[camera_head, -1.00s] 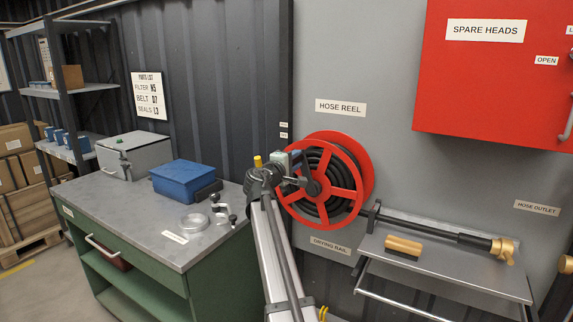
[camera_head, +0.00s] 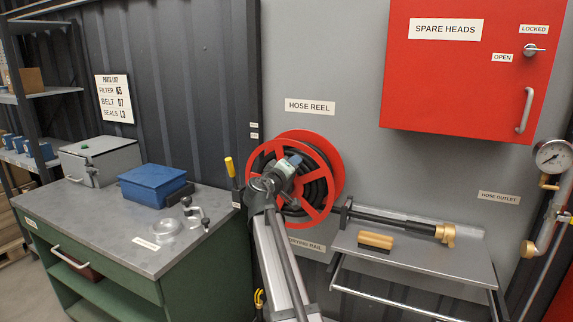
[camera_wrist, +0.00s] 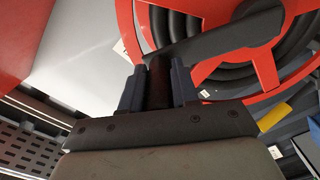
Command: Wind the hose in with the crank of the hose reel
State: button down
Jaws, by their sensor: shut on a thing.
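The red hose reel (camera_head: 333,166) is on the grey wall panel, with black hose (camera_head: 318,190) wound between its red spokes. In the wrist view, my gripper (camera_wrist: 160,82) is shut on the dark, upright crank handle (camera_wrist: 160,80), one finger on each side. The grey crank arm (camera_wrist: 225,35) runs from there to the upper right across the reel. In the head view, my gripper (camera_head: 291,163) is in front of the upper part of the reel, and my arm covers the crank and the reel's lower left. The brass nozzle (camera_head: 446,233) lies at the right end of the tray.
The metal tray (camera_head: 445,262) with a wooden brush (camera_head: 376,240) juts out right of the reel. The red cabinet (camera_head: 455,85) is above it. The green workbench (camera_head: 110,235) stands left, with a blue box (camera_head: 152,187). A yellow-handled tool (camera_head: 229,168) stands beside the reel.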

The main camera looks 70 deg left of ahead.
jog(key=shift+w+d+f, duration=0.1)
jog(key=shift+w+d, duration=0.1)
dwell(0.4)
jog(key=c, duration=0.8)
grip_release()
jog(key=shift+c, duration=0.2)
jog(key=v, duration=1.4)
jog(key=shift+w, duration=0.1)
